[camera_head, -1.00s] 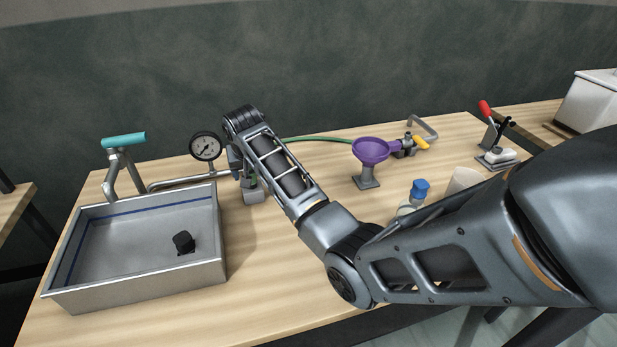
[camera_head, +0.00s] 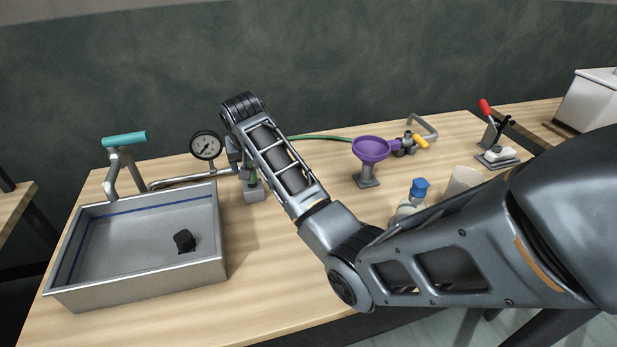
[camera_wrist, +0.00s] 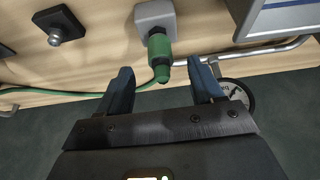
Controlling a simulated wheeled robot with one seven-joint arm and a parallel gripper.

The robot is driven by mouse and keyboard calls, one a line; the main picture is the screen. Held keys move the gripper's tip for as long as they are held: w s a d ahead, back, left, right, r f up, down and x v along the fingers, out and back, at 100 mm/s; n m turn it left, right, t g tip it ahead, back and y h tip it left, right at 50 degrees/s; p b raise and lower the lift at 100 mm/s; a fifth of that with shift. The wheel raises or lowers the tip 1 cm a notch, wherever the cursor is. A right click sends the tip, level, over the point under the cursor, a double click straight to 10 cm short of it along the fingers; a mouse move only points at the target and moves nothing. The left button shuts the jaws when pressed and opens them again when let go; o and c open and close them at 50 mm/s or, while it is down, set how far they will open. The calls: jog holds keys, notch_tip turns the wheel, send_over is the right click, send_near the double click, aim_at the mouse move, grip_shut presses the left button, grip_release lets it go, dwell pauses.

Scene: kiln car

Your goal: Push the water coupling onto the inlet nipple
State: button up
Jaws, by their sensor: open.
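The green water coupling (camera_wrist: 159,50) sits at a grey block (camera_wrist: 154,16) in the wrist view. In the head view the coupling (camera_head: 252,182) shows as a green sliver above the block (camera_head: 254,195), partly hidden by my arm. My gripper (camera_wrist: 160,68) is open and empty. In the wrist view its two dark fingers lie either side of the coupling's free end, apart from it; the depth gap is unclear. A metal pipe (camera_wrist: 272,49) runs from the sink side towards the coupling. I cannot clearly make out the inlet nipple.
A pressure gauge (camera_head: 205,146) stands beside the coupling, partly behind a finger in the wrist view. A green hose (camera_head: 318,138) crosses the back of the bench. A metal sink (camera_head: 222,240) is at left; a purple funnel (camera_head: 370,150) and a blue-capped bottle (camera_head: 419,189) are right.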

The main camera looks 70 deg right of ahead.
jog(key=shift+v, duration=1.3)
jog(key=shift+r, duration=0.15)
jog(key=v, duration=0.7)
jog(key=shift+r+b, duration=0.25)
jog(key=shift+b, duration=0.2)
jog(key=shift+s+a, duration=0.1)
jog(key=shift+a, duration=0.05)
